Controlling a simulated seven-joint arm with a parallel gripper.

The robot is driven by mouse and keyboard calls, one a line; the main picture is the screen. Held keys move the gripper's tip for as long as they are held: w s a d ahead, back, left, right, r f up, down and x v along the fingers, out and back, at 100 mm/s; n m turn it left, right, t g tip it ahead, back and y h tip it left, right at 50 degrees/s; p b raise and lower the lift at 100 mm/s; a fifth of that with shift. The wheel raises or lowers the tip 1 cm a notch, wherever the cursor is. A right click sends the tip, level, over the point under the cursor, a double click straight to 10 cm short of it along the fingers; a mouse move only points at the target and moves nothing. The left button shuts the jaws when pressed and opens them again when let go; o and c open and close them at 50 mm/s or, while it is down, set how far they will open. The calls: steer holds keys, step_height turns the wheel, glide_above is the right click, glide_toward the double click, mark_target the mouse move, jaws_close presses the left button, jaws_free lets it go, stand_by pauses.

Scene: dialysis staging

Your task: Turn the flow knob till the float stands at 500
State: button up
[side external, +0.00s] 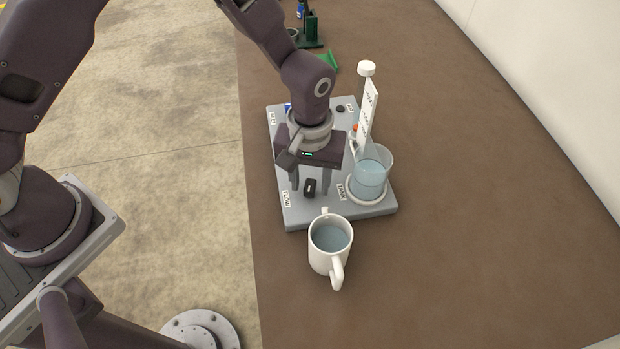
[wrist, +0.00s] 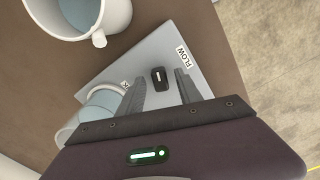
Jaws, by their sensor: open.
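The black flow knob (side external: 309,187) sits on the grey panel (side external: 379,207) near its FLOW label (side external: 286,199). It also shows in the wrist view (wrist: 159,79), with a pale mark along its top. My gripper (side external: 310,180) is open and points down, with one finger on either side of the knob; a gap shows on both sides. Whether the fingertips are level with the knob is unclear. A flow tube with a white cap (side external: 366,68) and a white scale plate (side external: 368,117) stands at the panel's right. An orange-red spot (side external: 355,128), perhaps the float, shows beside it; its reading is illegible.
A clear cup of bluish liquid (side external: 370,175) stands at the panel's right side. A white mug of liquid (side external: 329,245) stands close in front of the panel. A green stand (side external: 311,30) is at the back. The brown table to the right is clear.

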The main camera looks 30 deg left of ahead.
steer(key=shift+c, duration=0.4)
jaws_close()
steer(key=shift+m, duration=0.3)
steer(key=m, duration=0.4)
steer(key=shift+m, duration=2)
steer(key=shift+o, duration=0.4)
jaws_free()
